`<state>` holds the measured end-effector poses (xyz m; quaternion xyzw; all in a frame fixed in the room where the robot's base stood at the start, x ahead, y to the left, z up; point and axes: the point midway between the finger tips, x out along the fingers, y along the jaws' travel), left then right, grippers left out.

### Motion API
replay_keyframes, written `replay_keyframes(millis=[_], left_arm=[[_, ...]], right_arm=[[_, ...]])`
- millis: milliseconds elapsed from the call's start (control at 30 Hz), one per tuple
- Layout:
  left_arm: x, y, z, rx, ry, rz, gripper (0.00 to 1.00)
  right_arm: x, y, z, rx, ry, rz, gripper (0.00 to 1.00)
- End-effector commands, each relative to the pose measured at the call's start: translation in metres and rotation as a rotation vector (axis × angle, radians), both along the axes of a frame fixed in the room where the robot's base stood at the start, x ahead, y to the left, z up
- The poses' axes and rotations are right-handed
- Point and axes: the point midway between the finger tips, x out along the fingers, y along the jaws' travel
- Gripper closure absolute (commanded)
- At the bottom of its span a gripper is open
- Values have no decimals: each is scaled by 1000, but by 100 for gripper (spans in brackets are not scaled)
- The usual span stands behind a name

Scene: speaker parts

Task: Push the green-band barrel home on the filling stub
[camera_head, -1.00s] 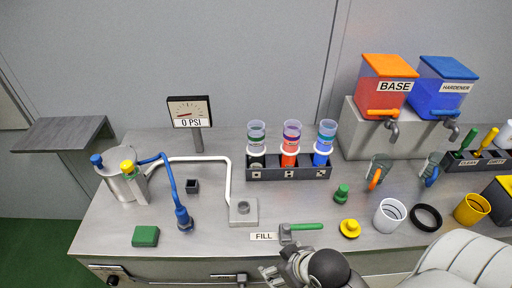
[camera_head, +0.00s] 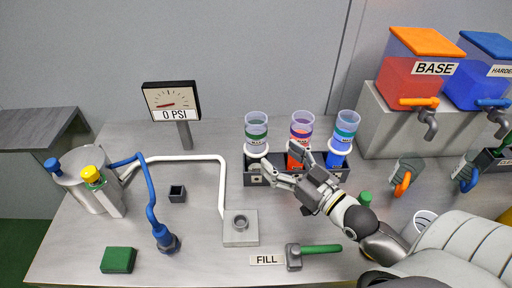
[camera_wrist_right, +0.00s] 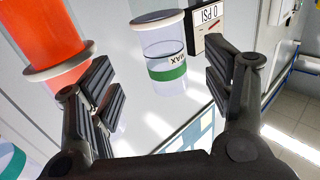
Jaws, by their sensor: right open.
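The green-band barrel (camera_head: 256,126) is clear and stands upright in the left place of the dark rack (camera_head: 262,181). It also shows in the right wrist view (camera_wrist_right: 163,50), ahead of and between the fingers. My right gripper (camera_head: 278,164) is open and empty in front of the rack, apart from the barrel as far as I can tell. It also shows in the right wrist view (camera_wrist_right: 166,88). The filling stub (camera_head: 240,221) rises from a grey block at the end of the white pipe, left of the gripper. No barrel is on it. My left gripper is not in view.
Red-band (camera_head: 301,126) and blue-band (camera_head: 346,128) barrels stand to the right in the rack. A green-handled valve (camera_head: 318,249) lies by the FILL label (camera_head: 267,260). The gauge (camera_head: 171,101) reads 0 PSI.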

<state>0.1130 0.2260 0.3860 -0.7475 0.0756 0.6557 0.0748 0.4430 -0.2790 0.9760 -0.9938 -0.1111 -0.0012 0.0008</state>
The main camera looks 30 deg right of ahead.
Motion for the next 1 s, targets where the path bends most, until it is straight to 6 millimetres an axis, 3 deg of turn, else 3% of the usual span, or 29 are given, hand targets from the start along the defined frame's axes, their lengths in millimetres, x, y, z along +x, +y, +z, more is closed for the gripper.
replay_keyframes(millis=[100, 267, 367, 667, 1000], left_arm=[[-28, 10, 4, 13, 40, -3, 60], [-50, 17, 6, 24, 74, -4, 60], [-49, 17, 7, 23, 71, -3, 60], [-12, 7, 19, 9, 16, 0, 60], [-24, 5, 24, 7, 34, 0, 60]], right_arm=[[17, 4, 4, 1, -3, 0, 26], [35, 8, 3, 0, 0, -1, 26], [42, 10, 3, 0, 0, 0, 26], [64, 15, 8, 0, 0, 0, 26], [95, 22, 7, 0, 2, 0, 26]])
